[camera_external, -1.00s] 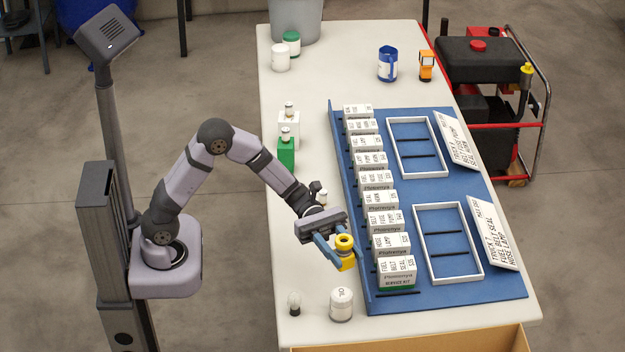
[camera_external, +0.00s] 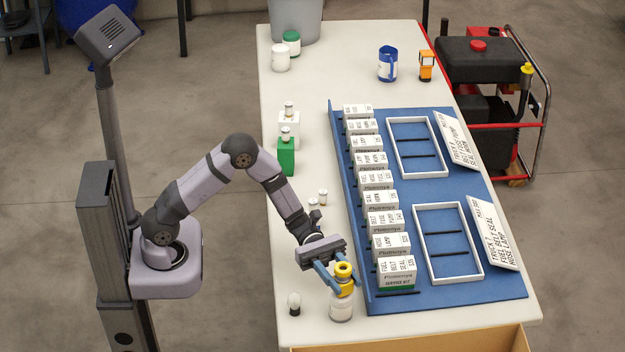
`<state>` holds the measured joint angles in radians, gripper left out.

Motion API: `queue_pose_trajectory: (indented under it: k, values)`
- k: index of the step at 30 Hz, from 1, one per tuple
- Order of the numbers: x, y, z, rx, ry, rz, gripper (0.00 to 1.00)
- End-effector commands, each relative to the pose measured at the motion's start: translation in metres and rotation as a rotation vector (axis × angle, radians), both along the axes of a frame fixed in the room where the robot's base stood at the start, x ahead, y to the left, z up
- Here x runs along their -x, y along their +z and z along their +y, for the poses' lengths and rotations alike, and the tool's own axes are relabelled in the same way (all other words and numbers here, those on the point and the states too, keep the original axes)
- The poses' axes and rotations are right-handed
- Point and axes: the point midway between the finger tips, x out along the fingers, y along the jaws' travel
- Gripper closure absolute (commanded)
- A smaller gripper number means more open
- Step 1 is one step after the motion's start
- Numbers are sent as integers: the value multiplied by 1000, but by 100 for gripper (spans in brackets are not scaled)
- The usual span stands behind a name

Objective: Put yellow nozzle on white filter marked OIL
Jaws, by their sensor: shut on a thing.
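My gripper (camera_external: 334,283) is shut on the yellow nozzle (camera_external: 343,270), which it holds upright with its ring-shaped top facing up. The nozzle is over the white filter (camera_external: 341,312), a short white cylinder at the near left part of the table. The nozzle and fingers cover the filter's top and the upper part of its side, so its OIL mark is not readable now. I cannot tell whether the nozzle touches the filter or is slightly above it.
A small bulb (camera_external: 294,304) stands just left of the filter. The blue board (camera_external: 455,292) with a row of white boxes (camera_external: 397,271) is close on the right. Small white-topped items (camera_external: 322,196) stand behind my gripper. The table's front edge is near.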

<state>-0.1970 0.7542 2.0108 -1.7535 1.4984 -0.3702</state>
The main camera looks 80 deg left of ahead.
Motion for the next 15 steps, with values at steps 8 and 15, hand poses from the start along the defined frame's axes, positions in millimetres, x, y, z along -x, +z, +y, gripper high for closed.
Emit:
queue_pose_trajectory:
  k: [8,15]
  values:
    - [0,-4,0,1,0,-2,93]
    - [0,-9,0,1,0,-2,93]
